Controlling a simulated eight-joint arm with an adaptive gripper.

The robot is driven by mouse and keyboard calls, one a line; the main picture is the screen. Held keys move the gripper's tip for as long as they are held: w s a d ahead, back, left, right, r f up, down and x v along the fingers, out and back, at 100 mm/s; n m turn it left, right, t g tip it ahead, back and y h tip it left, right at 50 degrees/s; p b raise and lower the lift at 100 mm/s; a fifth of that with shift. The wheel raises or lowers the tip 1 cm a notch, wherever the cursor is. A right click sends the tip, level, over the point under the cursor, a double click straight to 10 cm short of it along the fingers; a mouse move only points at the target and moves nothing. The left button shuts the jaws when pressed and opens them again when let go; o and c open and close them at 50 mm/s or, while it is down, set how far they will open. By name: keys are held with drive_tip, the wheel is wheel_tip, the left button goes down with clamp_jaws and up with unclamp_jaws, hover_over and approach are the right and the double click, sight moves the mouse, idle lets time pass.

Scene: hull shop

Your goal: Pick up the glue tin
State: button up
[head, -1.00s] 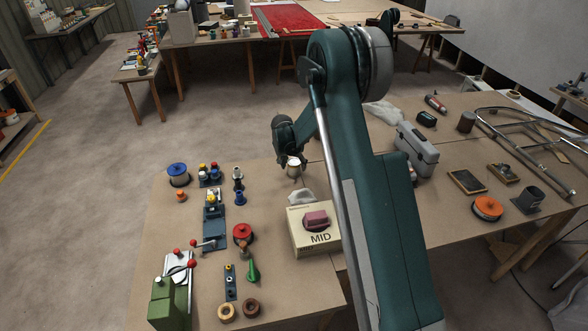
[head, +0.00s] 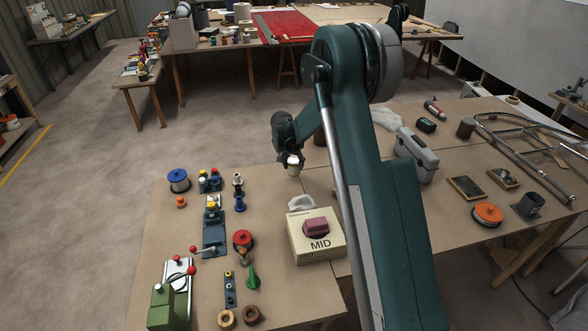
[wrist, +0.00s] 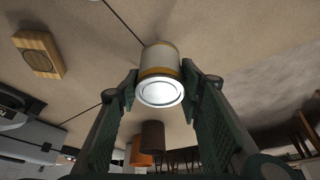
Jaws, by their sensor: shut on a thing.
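The glue tin (head: 293,167), a pale tin with a white lid, is in my gripper (head: 292,158) above the table, left of my arm in the head view. In the wrist view the tin (wrist: 160,62) shows a pale body, an orange-tan band and a shiny white lid facing the camera. My gripper (wrist: 160,88) is shut on it, with a finger on each side. In the head view my gripper hides the tin's upper part.
A cream box marked MID (head: 318,246) with a maroon block on it stands nearer on the table. Spools, including a blue one (head: 178,180), and clamps crowd the left. A grey toolbox (head: 416,155) stands right of my arm. Bare tabletop (head: 275,195) lies below the tin.

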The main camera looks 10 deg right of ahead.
wheel_tip(320, 180, up, 6)
drive_tip(key=shift+f, duration=0.1)
idle(0.8)
